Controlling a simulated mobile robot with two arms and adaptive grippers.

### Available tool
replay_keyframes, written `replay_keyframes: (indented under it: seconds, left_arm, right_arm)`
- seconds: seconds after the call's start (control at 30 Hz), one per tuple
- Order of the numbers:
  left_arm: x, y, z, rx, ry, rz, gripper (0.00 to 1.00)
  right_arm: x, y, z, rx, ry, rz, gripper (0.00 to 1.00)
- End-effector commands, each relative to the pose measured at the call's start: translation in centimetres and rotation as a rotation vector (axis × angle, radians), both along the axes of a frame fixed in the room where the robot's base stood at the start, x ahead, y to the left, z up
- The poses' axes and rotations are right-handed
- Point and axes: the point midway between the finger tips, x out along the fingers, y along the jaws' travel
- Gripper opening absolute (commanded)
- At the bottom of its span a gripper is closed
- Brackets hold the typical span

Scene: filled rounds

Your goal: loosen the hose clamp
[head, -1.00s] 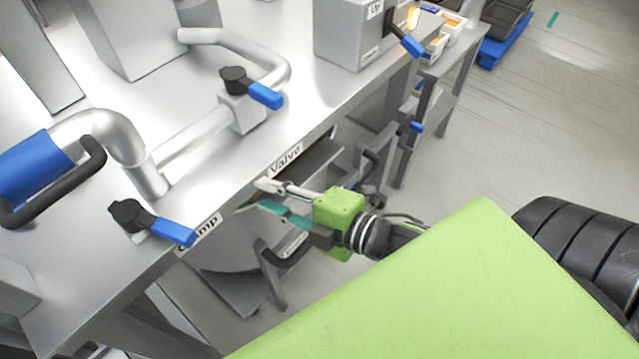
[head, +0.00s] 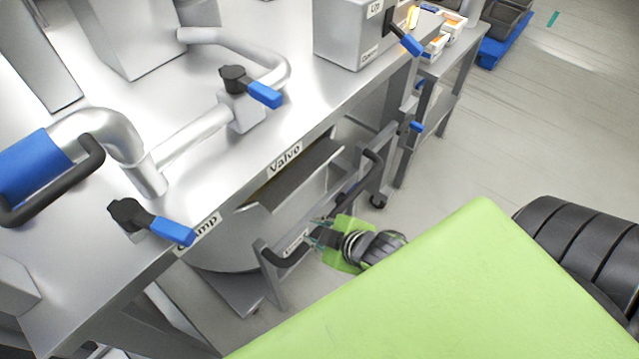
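A label ending in "amp" (head: 200,232) is on the table's front edge, partly covered by a blue lever (head: 173,231) with a black knob (head: 127,213). The lever points right, out over the edge. My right gripper (head: 318,235) is below the tabletop and to the right of this lever, apart from it, near a black handle (head: 286,257) on a grey frame. It is blurred and its fingers are hard to make out. My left gripper is not in view.
A second blue lever (head: 264,94) sits on the pipe valve behind the "Valve" label (head: 285,158). A blue sleeve with a black grip (head: 82,180) is on the left pipe. A grey box (head: 352,30) with a blue lever stands at the back. Open floor (head: 500,140) lies right.

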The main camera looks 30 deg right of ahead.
Motion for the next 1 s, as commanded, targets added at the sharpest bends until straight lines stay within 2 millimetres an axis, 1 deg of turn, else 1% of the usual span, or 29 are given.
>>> replay_keyframes:
  seconds: [0.1,0.27,1.0]
  left_arm:
    - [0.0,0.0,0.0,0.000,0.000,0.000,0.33]
    - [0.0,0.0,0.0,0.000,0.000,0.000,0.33]
    - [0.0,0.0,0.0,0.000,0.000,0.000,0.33]
  right_arm:
    - [-0.5,-0.2,-1.0,0.019,0.036,-0.038,0.24]
    - [-0.8,-0.3,-1.6,0.029,0.058,-0.058,0.24]
    - [-0.8,-0.3,-1.6,0.029,0.058,-0.058,0.24]
